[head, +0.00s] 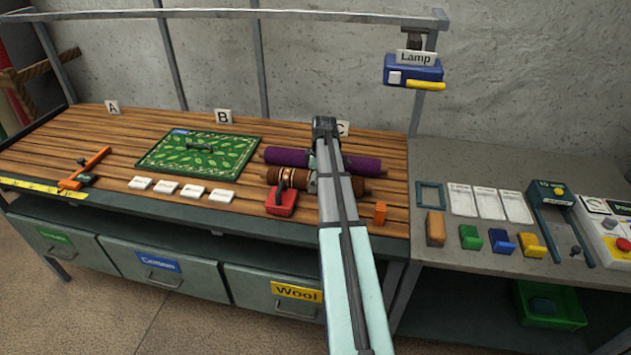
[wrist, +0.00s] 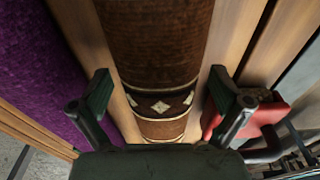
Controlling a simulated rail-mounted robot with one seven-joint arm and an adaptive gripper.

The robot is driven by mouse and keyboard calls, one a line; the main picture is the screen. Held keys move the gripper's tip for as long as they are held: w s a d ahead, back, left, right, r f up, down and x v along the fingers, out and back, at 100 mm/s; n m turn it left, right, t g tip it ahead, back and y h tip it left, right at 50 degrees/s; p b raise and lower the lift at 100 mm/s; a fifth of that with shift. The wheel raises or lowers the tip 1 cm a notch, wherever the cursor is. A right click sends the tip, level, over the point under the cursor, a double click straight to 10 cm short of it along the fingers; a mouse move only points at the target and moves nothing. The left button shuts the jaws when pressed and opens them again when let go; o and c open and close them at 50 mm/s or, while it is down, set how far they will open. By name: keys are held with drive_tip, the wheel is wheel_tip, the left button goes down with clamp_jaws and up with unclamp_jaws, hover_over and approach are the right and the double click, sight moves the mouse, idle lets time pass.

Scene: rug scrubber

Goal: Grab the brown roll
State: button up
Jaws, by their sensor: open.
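The brown roll (head: 292,176) lies on the wooden bench near the C sign, partly hidden behind my arm in the head view. In the wrist view the brown roll (wrist: 165,45) runs up the picture, with a dark patterned band and pale diamonds. My gripper (wrist: 160,88) is open, with one finger on each side of the roll. Bench wood shows between the roll and each finger, so neither visibly touches it. In the head view my gripper is mostly hidden by the arm.
A purple roll (head: 287,156) lies just behind the brown one. A red tool (head: 282,200) with a dark handle sits close in front.

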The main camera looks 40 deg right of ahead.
drive_tip(key=c, duration=1.8)
drive_tip(key=shift+c, duration=0.3)
drive_tip(key=shift+r, duration=0.15)
